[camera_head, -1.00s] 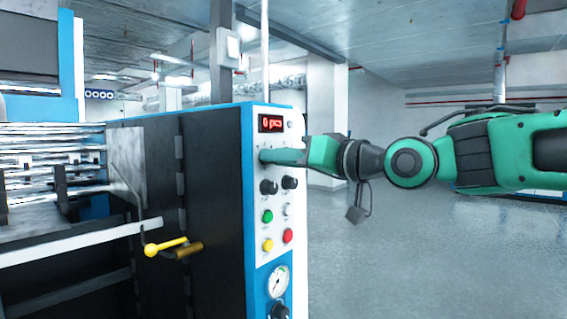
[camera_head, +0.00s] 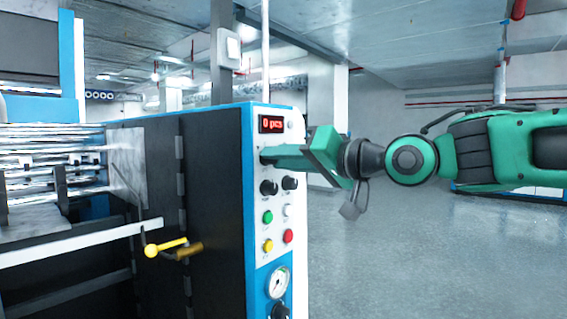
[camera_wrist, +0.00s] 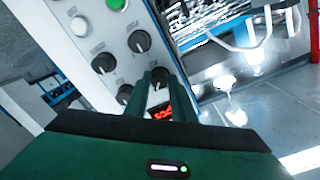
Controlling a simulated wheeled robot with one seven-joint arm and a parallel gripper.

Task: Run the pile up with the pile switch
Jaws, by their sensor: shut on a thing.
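The control panel (camera_head: 255,200) is the white, blue-edged front of a dark machine. My gripper (camera_head: 264,155) reaches in from the right, its fingertips at the panel just below the red display (camera_head: 271,124), which reads "0 pcs". In the wrist view my gripper (camera_wrist: 155,82) is shut on a black rotary switch (camera_wrist: 160,77), partly hidden between the fingers. Its label is not readable. Other black knobs (camera_wrist: 138,41) sit close by. A grey flat surface (camera_head: 35,222) lies in the machine at the left; I cannot tell whether it is the pile.
Below the gripped switch are two black knobs (camera_head: 269,187), a green button (camera_head: 267,216), a red button (camera_head: 288,236) and a gauge (camera_head: 278,282). A yellow handle (camera_head: 166,247) sticks out at the machine's side. The floor (camera_head: 430,260) on the right is clear.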

